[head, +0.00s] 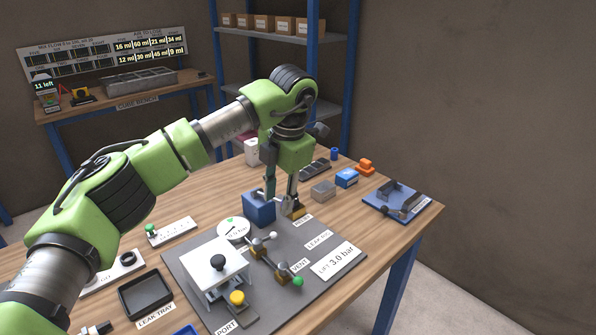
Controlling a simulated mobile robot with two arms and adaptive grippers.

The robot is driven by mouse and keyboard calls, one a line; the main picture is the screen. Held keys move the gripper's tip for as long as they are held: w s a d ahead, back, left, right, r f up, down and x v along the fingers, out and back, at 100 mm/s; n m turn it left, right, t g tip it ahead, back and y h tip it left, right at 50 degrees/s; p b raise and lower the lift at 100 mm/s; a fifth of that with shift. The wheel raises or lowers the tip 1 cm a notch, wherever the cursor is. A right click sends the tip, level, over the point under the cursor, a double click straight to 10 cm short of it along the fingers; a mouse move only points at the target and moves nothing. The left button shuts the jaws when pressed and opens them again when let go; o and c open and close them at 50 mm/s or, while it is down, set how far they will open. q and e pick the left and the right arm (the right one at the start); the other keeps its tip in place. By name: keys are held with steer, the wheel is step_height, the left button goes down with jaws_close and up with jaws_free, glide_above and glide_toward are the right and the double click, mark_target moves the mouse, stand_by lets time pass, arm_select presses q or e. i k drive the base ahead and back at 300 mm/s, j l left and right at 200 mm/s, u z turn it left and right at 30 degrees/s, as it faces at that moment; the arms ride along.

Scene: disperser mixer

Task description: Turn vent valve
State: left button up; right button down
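The vent valve (282,273) is a brass fitting with a green ball (297,281) on its lever, beside the VENT label on the grey plate (200,265). A second brass valve (258,244) with a pale ball on its lever is just behind it. My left gripper (281,200) points down at the back of the plate, behind both valves and apart from them. Its fingers are spread. They hang near a blue block (259,208) and a small brass-coloured part (296,209); I cannot tell whether they touch either. My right gripper is out of view.
A black leak tray (146,293) is further left. A blue fixture (397,198) is at the right. The front right of the table is clear.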

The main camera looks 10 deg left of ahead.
mark_target(283, 267)
steer(key=k+l, duration=0.15)
steer(key=k, duration=0.35)
steer(key=k+l, duration=0.2)
steer(key=k, duration=0.25)
